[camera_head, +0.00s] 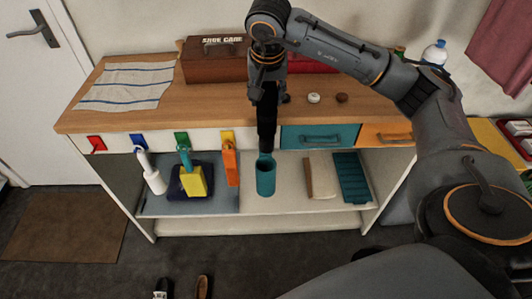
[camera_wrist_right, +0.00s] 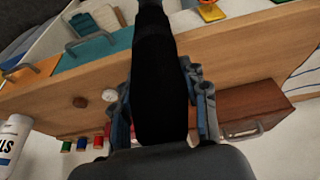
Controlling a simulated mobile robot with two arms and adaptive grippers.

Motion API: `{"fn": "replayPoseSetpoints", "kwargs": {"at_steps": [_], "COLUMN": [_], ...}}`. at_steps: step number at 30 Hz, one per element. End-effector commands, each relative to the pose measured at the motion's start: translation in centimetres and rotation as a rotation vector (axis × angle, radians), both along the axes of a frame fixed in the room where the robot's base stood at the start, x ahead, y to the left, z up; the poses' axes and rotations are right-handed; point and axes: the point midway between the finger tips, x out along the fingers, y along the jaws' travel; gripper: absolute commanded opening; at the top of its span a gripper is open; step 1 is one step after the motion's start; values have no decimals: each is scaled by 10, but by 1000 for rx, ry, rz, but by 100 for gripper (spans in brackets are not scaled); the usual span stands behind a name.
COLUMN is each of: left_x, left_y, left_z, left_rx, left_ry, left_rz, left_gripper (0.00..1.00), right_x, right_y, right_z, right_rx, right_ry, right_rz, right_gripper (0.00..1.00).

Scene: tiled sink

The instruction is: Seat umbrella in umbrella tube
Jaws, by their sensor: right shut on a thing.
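In the head view a black folded umbrella (camera_head: 267,118) hangs roughly upright from my right gripper (camera_head: 268,80). The gripper is shut on its upper part. The teal umbrella tube (camera_head: 265,182) stands upright on the shelf below, straight under the umbrella in the picture. The umbrella's lower end meets the tube's mouth in the picture; I cannot tell whether it is inside or in front of it. In the right wrist view the black umbrella (camera_wrist_right: 160,75) runs between the two fingers (camera_wrist_right: 165,110), and the tube is not clearly seen. My left gripper is not in view.
The wooden counter (camera_head: 140,118) edge lies just behind the umbrella. An orange object (camera_head: 231,165) hangs left of the tube. A beige board (camera_head: 320,175) and teal tray (camera_head: 351,178) lie right. A brown shoe-care box (camera_head: 214,60) stands on the counter.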

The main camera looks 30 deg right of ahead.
Motion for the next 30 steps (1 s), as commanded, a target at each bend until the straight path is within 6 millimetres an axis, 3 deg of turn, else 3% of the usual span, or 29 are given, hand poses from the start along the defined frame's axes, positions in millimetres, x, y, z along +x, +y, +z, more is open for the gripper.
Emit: {"fn": "replayPoseSetpoints", "kwargs": {"at_steps": [6,15,26,30], "left_x": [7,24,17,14], "left_y": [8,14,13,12], "left_z": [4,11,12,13], "left_rx": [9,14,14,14], "left_ry": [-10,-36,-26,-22], "left_rz": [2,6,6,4], "left_gripper": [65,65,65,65], "right_x": [-1,-1,0,0], "right_y": [0,1,1,1], "right_z": [-60,-135,-170,-192], "right_rx": [0,2,1,2], "right_ry": [6,3,1,1], "right_rz": [1,0,0,0], "right_gripper": [0,0,0,0]}}
